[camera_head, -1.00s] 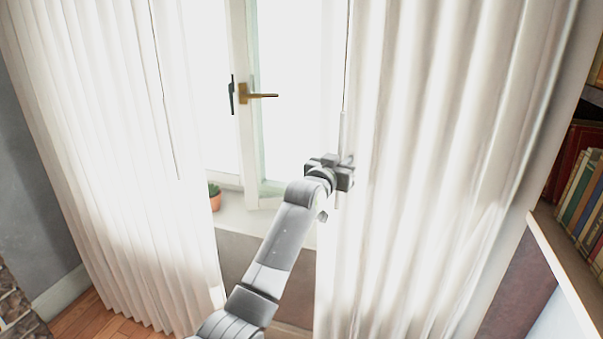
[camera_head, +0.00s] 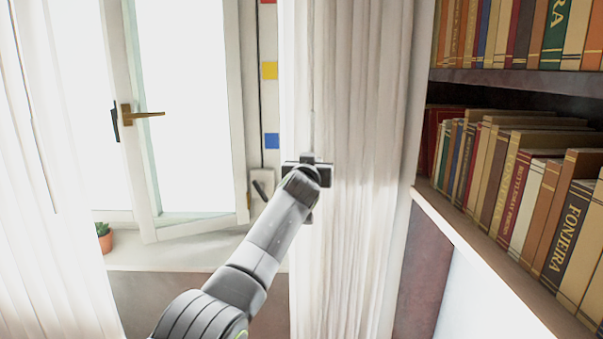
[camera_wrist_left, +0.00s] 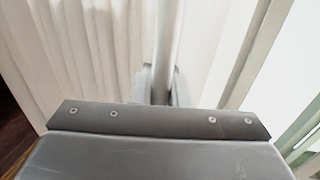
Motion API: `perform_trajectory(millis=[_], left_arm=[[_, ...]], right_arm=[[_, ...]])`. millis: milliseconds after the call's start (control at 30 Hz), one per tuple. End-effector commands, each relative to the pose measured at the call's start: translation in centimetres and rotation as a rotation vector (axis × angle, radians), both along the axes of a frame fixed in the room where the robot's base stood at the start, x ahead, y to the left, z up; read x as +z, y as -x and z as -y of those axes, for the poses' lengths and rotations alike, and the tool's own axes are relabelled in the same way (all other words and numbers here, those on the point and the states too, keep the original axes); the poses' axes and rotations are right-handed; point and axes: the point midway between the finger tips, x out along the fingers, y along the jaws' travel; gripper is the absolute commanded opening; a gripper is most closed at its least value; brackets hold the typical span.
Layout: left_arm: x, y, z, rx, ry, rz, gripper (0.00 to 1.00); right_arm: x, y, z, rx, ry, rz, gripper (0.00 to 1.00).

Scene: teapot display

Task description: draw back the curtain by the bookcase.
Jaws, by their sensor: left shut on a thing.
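The white curtain (camera_head: 362,230) by the bookcase (camera_head: 490,78) hangs in tight folds, its right side close to the bookcase. A thin pale draw rod (camera_head: 312,110) hangs at the curtain's left part. My left gripper (camera_head: 310,174) is at this rod, in front of the curtain. In the left wrist view the rod (camera_wrist_left: 168,40) runs upright between the fingers, which are shut on it. The curtain folds (camera_wrist_left: 75,50) lie to the left there. The rod's top end is out of view. My right gripper is not in view.
The window (camera_head: 185,100) with a brass handle (camera_head: 142,114) is uncovered to the left. A potted plant (camera_head: 104,238) stands on the sill (camera_head: 180,257). Another white curtain (camera_head: 45,220) hangs at far left. Several books (camera_head: 520,185) fill the bookcase shelves at right.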

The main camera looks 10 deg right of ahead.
Motion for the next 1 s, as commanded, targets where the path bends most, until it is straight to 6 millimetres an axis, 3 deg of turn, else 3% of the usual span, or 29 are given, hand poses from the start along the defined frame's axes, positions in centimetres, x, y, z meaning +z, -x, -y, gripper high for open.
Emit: perform_trajectory(millis=[467,500,633,1000], left_arm=[[-0.19,0.02,0.41,0.001,0.001,-0.005,0.0],[-0.19,0.02,0.41,0.0,0.001,-0.005,0.18],[-0.13,0.02,0.4,0.0,0.0,-0.004,0.35],[-0.06,0.11,0.36,0.001,0.0,-0.002,0.36]], right_arm=[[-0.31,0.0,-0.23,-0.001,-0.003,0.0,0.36],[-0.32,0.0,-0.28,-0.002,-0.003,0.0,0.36],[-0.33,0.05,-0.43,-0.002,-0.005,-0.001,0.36],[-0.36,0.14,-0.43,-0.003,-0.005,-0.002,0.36]])
